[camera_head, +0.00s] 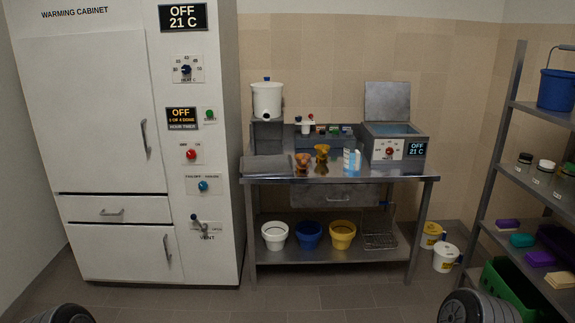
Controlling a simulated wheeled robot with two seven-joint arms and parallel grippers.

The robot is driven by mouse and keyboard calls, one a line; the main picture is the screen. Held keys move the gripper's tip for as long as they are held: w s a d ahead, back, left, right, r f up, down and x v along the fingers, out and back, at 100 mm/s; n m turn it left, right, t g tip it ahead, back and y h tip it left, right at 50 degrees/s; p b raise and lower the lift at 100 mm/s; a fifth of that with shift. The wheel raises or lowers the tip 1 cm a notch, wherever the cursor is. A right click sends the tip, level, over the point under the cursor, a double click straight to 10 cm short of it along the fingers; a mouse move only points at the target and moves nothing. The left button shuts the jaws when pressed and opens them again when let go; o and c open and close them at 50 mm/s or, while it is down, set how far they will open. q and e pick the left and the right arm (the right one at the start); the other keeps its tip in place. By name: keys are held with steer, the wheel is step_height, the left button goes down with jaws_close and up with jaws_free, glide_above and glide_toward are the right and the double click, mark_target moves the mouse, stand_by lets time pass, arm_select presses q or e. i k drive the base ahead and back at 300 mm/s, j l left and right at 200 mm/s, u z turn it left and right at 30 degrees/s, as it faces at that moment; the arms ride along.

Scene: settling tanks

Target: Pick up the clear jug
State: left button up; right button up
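A small pale blue-and-white vessel (351,160) stands upright on the steel table (400,172), towards its right half. It looks partly see-through and may be the clear jug, but it is too small to be sure. Its handle cannot be made out. Neither of my grippers is in view, so what they hold cannot be seen.
Two orange-brown cups (321,156) stand left of the vessel. A steel water bath (396,148) with its lid raised is behind it, right. A white dispenser (267,100) stands at the back left. A warming cabinet (90,110) and shelving (510,120) flank the table; the floor before it is clear.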

mark_target(353, 150)
steer(key=i, duration=2.7)
